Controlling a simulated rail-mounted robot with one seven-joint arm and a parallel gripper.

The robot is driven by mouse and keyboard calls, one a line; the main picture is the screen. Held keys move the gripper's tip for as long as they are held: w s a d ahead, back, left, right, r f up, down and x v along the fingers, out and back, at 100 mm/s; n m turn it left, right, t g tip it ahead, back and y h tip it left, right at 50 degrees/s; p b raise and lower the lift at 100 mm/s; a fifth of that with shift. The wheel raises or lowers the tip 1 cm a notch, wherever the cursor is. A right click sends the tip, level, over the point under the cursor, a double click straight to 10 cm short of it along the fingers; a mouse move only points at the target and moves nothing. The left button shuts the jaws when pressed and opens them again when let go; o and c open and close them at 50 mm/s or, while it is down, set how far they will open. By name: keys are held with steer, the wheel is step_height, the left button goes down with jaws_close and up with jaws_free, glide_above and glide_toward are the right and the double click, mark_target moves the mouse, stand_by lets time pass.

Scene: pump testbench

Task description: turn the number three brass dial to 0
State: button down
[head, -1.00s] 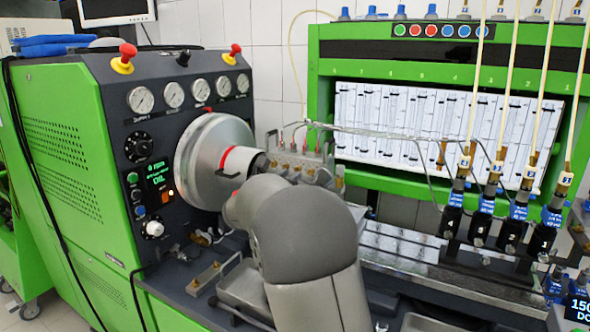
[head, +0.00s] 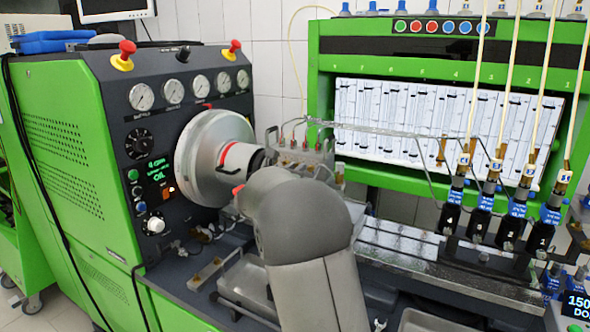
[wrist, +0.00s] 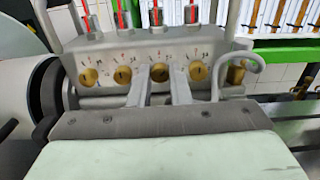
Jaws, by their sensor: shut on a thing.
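The grey pump block (head: 300,160) stands right of the large metal disc in the head view. In the wrist view its front face (wrist: 138,58) carries a row of several round brass dials. The third brass dial from the left (wrist: 161,73) sits between the two fingers of my gripper (wrist: 162,79), which is shut on it. The first (wrist: 88,77), second (wrist: 123,76) and rightmost (wrist: 198,71) dials are free. The small marks above the dials are too blurred to read, and I cannot tell the held dial's setting. My arm hides the dials and fingertips in the head view.
The large metal disc (head: 213,158) stands close left of the block. Thin metal pipes (head: 400,135) run from its top to several injectors (head: 483,214) at the right. A curved pipe (wrist: 245,60) lies right of the dials. A metal rail bed (head: 400,243) extends right.

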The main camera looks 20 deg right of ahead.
steer(key=shift+r+n+p, duration=0.1)
steer(key=shift+n+p, duration=0.2)
steer(key=shift+n, duration=0.1)
steer(key=shift+n+p, duration=3.55)
steer(key=shift+n, duration=0.35)
steer(key=c, duration=1.6)
jaws_free()
